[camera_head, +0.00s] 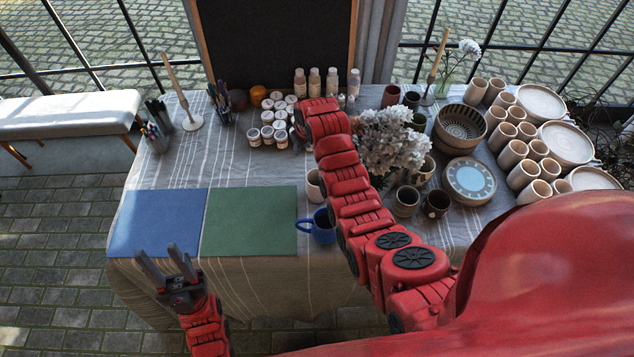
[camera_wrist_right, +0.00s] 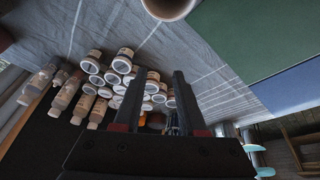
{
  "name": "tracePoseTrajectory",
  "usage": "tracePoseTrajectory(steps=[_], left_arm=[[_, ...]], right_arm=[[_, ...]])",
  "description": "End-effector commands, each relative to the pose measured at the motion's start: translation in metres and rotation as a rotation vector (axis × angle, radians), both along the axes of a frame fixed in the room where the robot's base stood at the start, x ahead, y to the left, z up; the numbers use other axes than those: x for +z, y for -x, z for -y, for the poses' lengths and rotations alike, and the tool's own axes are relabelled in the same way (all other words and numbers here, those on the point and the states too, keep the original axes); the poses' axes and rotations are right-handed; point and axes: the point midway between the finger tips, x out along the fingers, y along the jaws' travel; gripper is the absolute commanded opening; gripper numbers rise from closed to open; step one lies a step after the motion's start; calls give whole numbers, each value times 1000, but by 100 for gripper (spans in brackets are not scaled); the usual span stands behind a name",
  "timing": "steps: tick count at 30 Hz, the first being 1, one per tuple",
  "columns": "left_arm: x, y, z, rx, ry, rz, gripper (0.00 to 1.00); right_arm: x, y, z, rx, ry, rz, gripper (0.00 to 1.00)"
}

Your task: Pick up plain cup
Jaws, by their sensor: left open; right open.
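Several plain beige cups (camera_head: 515,153) stand in rows at the right of the table. A single pale cup (camera_head: 314,186) stands beside the green mat, partly hidden by my right arm. A pale cup (camera_wrist_right: 170,8) also shows at the top edge of the right wrist view, cut off. My right gripper (camera_wrist_right: 157,90) is open and empty, its fingers over the region of small paint jars (camera_wrist_right: 125,65); in the head view its fingers are mostly hidden by my wrist. My left gripper (camera_head: 158,253) is open and empty at the table's front left edge.
A blue mat (camera_head: 157,222) and a green mat (camera_head: 249,220) lie at the front left. A blue mug (camera_head: 319,230) stands by the green mat. White flowers (camera_head: 390,140), dark cups (camera_head: 406,201), a bowl (camera_head: 460,125) and bottles (camera_head: 315,82) crowd around my right arm.

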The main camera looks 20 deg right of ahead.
Motion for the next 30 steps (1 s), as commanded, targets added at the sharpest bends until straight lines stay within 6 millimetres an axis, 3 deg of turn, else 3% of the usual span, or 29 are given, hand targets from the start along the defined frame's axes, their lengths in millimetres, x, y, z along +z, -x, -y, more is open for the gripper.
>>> tracePoseTrajectory(steps=[1,6,11,17,28,29,30], left_arm=[[7,0,0,0,0,0,46],[13,0,0,0,0,0,46],[9,0,0,0,0,0,46],[-20,0,0,0,0,0,46],[-90,0,0,0,0,0,46],[-91,0,0,0,0,0,46],[-78,0,0,0,0,-1,46]], right_arm=[[16,10,0,16,1,-76,41],[39,51,-2,61,2,-297,41],[40,66,-3,75,1,-371,41],[10,67,-4,75,1,-374,41],[-63,68,-7,75,1,-369,41],[-65,68,-7,75,1,-369,41],[-64,69,-8,74,1,-374,41]])
